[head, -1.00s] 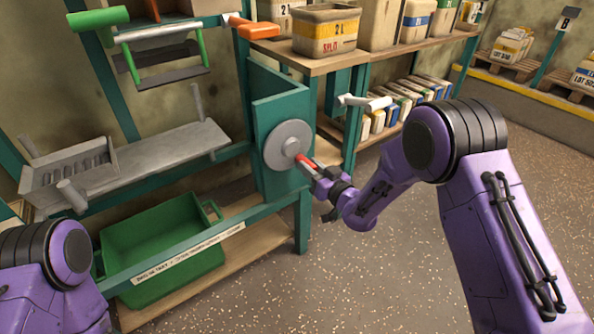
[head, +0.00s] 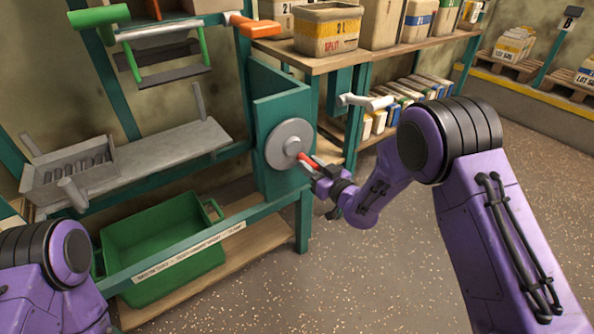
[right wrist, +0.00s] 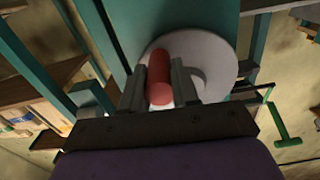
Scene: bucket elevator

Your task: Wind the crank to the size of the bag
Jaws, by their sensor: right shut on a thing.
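The crank is a grey disc (head: 287,140) on a teal panel, with a red handle (head: 307,159) sticking out toward me. My right gripper (head: 318,170) is shut on the red handle. In the right wrist view the red handle (right wrist: 159,78) lies between the two fingers (right wrist: 160,88), with the grey disc (right wrist: 217,62) behind it. My left arm shows only at the lower left of the head view, and its gripper is out of sight. I cannot tell which of the packages around is the task's bag.
A grey trough (head: 140,160) stands left of the crank, above a green bin (head: 160,250). A white lever (head: 366,102) sticks out right of the crank. Speckled floor at right is open.

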